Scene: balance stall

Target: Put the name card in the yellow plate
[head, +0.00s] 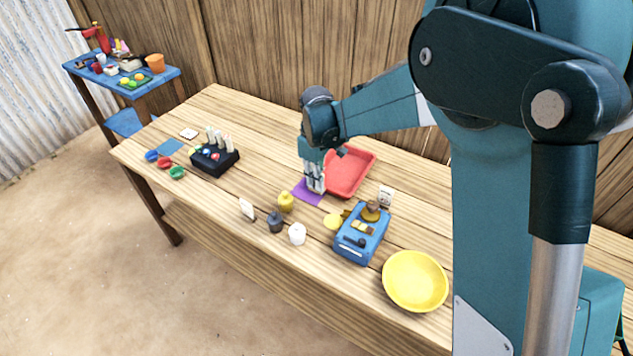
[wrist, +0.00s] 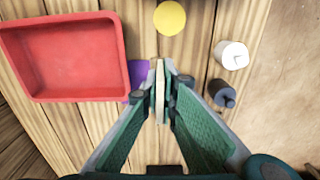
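My gripper (head: 315,188) is above the table beside the purple mat and the red tray. In the wrist view my gripper (wrist: 161,92) has its fingertips closed on a thin, pale tan, card-like thing seen edge-on, which I take to be the name card (wrist: 160,88). Its face is hidden, and the fingers cover it in the head view. The yellow plate (head: 415,281) is a round shallow dish at the table's front right, apart from my gripper; its inside looks empty. It is out of the wrist view.
A blue scale-like box (head: 352,247) stands between my gripper and the plate, near a standing card (head: 386,196). Yellow, dark (head: 275,223) and white (head: 297,234) jars and another white card (head: 247,208) stand in front. The red tray (head: 366,160) lies behind.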

